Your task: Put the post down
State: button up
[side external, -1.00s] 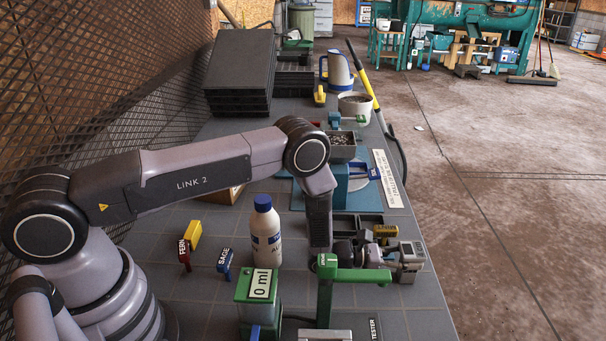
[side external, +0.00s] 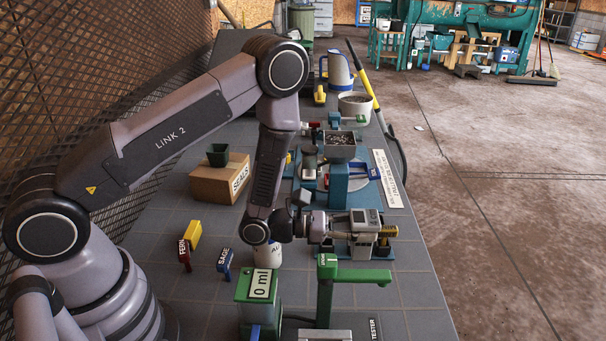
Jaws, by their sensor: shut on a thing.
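My gripper (side external: 385,231) is low over the right part of the bench, pointing right in the side external view. It is shut on a small brass-coloured piece, which I take for the post (side external: 389,231); the jaws hide much of it.
A white bottle (side external: 268,252) stands partly behind my wrist. A green dispenser marked 0 ml (side external: 256,286) and a green stand (side external: 328,290) are in front. A SEALS box (side external: 218,184) carries a dark green pot (side external: 217,155). Blue equipment with a soil hopper (side external: 340,150) stands behind.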

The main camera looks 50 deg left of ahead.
jog(key=shift+s+a+r, duration=0.15)
jog(key=shift+s+r, duration=0.2)
notch_tip(320, 180, up, 5)
jog(key=shift+s+f, duration=0.1)
jog(key=shift+f, duration=0.05)
jog(key=w+a+n+t+y, duration=0.1)
jog(key=a+n+t+y, duration=0.15)
jog(key=a, duration=1.25)
jog(key=w+a+n+t+y, duration=0.15)
jog(key=a+y, duration=0.25)
jog(key=a, duration=1)
jog(key=shift+n+h, duration=0.25)
jog(key=shift+n, duration=0.05)
jog(key=shift+w+a+f, duration=0.1)
jog(key=shift+a+f, duration=0.1)
jog(key=shift+f, duration=4.25)
jog(key=shift+w+a+f, duration=0.1)
jog(key=shift+a+f, duration=0.05)
jog(key=shift+f, duration=4.25)
